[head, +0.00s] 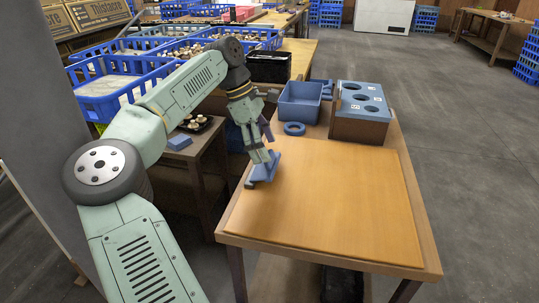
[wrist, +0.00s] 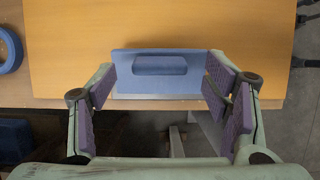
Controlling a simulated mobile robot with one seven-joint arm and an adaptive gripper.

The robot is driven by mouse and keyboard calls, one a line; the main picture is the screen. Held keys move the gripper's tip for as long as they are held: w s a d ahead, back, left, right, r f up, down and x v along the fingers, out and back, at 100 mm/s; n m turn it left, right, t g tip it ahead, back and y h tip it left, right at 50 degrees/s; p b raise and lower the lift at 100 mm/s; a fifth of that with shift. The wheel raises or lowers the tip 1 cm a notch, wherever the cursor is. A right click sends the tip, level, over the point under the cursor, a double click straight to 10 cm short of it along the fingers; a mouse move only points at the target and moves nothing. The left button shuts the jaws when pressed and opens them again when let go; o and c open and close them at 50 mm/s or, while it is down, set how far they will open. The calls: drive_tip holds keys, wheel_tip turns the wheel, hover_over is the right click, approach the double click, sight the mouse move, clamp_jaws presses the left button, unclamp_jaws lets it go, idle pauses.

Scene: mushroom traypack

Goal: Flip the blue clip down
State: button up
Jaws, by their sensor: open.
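The blue clip (head: 266,168) is at the left edge of the wooden table, under my gripper (head: 262,158). In the wrist view the clip (wrist: 135,61) is a flat blue plate with a raised bar in its middle and a pale strip along its lower edge, over the table's edge. My gripper (wrist: 158,88) is open there, with one purple-padded finger near each end of the clip. I cannot tell whether the fingers touch it.
The wooden tabletop (head: 335,200) is clear to the right of the clip. A blue ring (head: 294,129), a blue bin (head: 299,107) and a brown box with a blue holed top (head: 361,117) stand at its far end. A low side table (head: 189,153) is at the left.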

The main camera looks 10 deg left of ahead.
sight(275, 164)
drive_tip(key=shift+x, duration=1.7)
drive_tip(key=c, duration=1.2)
drive_tip(key=shift+o, duration=0.2)
drive_tip(key=shift+d+f+y, duration=0.25)
drive_tip(key=shift+d+y, duration=0.3)
drive_tip(key=shift+y, duration=0.45)
drive_tip(key=shift+d+f+y, duration=0.2)
drive_tip(key=shift+f+y, duration=0.25)
drive_tip(key=shift+y, duration=0.55)
